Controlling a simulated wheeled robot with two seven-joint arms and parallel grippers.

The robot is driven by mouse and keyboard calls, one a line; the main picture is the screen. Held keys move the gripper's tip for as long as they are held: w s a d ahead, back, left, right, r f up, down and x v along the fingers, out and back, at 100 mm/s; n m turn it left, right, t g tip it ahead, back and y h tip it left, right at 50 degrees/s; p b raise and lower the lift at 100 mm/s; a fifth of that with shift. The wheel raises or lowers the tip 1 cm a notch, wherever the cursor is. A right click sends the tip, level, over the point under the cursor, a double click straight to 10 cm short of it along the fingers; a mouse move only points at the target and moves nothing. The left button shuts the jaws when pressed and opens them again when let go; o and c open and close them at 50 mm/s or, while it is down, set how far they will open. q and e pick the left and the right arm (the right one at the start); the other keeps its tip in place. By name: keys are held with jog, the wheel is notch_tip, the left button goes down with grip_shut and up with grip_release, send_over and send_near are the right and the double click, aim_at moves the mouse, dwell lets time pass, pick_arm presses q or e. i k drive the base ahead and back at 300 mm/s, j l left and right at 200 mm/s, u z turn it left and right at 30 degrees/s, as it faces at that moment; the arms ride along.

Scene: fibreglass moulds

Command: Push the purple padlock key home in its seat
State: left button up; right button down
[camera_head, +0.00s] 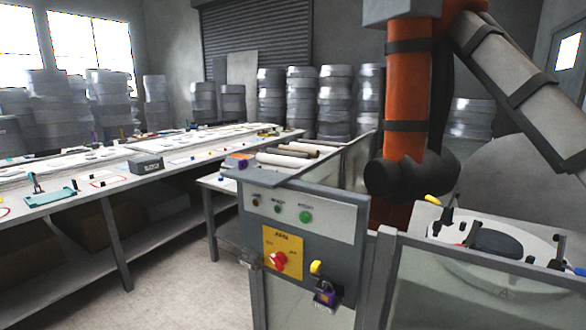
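A small purple padlock (326,297) hangs low on the right side of the grey control panel (343,237). A yellow piece (316,267) sits just above it. The padlock's key and its seat are too small to tell apart, so I cannot see how deep the key sits. Neither of my grippers is in view.
The panel carries a red rotary switch (278,261) on a yellow plate and a green button (306,217). A grey post (378,278) and fence stand right of it. An orange robot arm (408,90) rises behind. A long workbench (100,200) is at left, with open floor before it.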

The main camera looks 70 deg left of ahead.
aim_at(243, 164)
jog(key=u, duration=2.55)
jog(key=i+j, duration=0.1)
jog(key=j, duration=0.25)
jog(key=i+j, duration=0.15)
jog(key=j, duration=0.25)
jog(key=i+j, duration=0.1)
jog(key=j, duration=0.25)
jog(key=i+j, duration=0.15)
jog(key=j, duration=0.2)
jog(key=i+j, duration=0.1)
jog(key=j, duration=0.25)
jog(key=i+j, duration=0.15)
jog(key=j, duration=0.25)
jog(key=i+j, duration=0.1)
jog(key=j, duration=0.25)
